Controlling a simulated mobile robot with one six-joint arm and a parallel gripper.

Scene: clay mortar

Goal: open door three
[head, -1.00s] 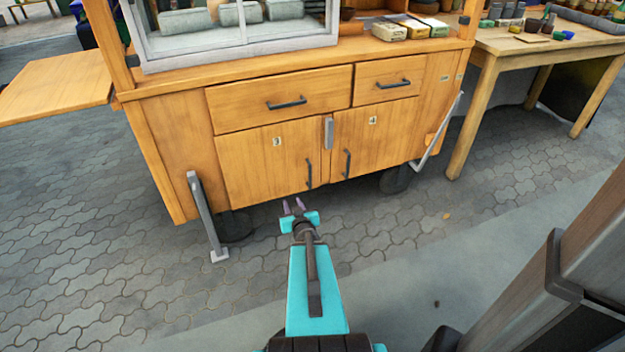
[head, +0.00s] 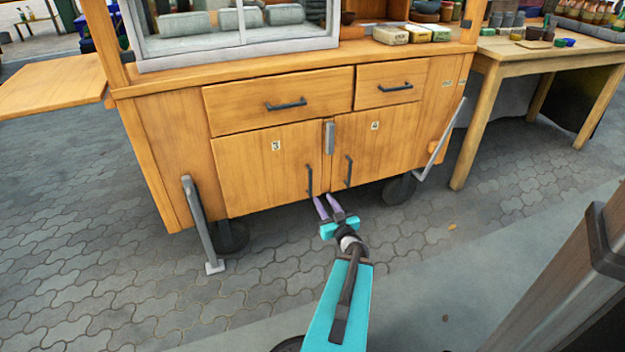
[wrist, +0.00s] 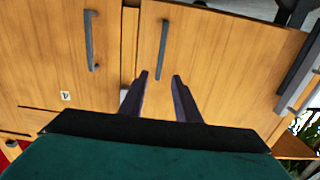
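Door three (head: 266,168) is the left lower wooden door of the cart, with a small "3" label (head: 276,146) near its top. It looks closed. Its dark vertical handle (head: 310,181) is at the door's right edge; it also shows in the wrist view (wrist: 163,49). My gripper (head: 327,203) is open and empty, its two purple fingers pointing at the cart just below and right of that handle in the head view. In the wrist view the fingers (wrist: 160,82) are apart, with the handle beyond their tips. I see no contact.
Door four (head: 376,150) is closed to the right, its handle (head: 348,171) close by. A grey latch-like piece (head: 329,138) sits between the doors at the top. Two drawers are above. A metal leg (head: 202,225) stands at the left; paving in front is clear.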

